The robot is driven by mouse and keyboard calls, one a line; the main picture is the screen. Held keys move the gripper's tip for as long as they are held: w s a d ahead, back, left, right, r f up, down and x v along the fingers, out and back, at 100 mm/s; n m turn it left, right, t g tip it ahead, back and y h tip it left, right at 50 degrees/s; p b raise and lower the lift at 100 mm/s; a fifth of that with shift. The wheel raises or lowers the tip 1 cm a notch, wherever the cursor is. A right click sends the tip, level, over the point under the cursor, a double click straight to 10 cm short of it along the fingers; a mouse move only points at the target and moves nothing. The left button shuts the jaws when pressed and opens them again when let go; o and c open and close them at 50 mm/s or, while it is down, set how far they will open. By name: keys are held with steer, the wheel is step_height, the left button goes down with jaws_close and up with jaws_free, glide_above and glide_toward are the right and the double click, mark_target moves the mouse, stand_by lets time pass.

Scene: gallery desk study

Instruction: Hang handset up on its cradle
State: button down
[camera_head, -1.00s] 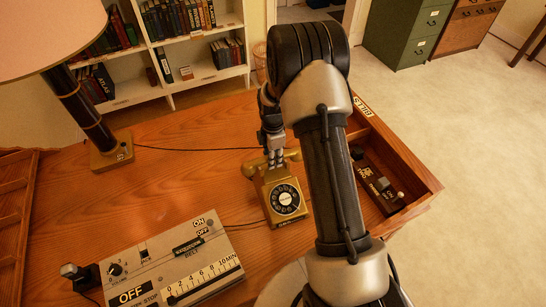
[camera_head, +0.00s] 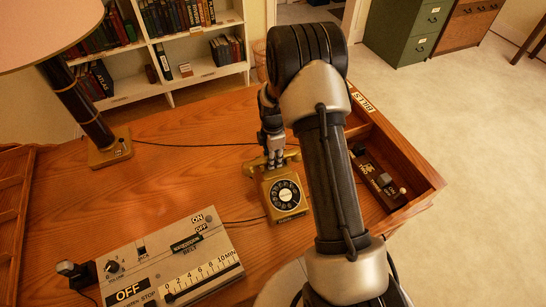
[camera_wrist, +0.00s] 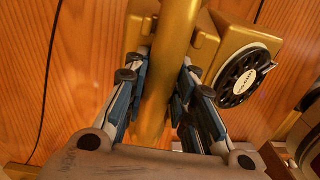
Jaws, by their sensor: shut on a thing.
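A gold rotary telephone (camera_head: 285,194) with a black dial stands on the wooden desk, left of my forearm. Its gold handset (camera_head: 250,168) lies across the top of the phone at the cradle. I cannot tell whether it rests in the cradle or is just above it. My gripper (camera_head: 274,158) is over the handset from behind. In the wrist view, my gripper (camera_wrist: 165,85) is shut on the handset's bar (camera_wrist: 178,50), with blue-grey fingers on both sides. The phone body (camera_wrist: 232,40) and dial (camera_wrist: 244,76) show right beside it. The cradle is mostly hidden.
A grey control box (camera_head: 170,262) stands at the front left of the desk (camera_head: 190,180). A lamp (camera_head: 108,150) stands at the back left. An open tray marked BILLS (camera_head: 415,170) lies right of my arm. A dark cord runs across the desk.

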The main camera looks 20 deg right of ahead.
steer(key=c, duration=1.3)
jaws_free()
step_height(320, 180, up, 12)
steer(key=shift+r, duration=0.1)
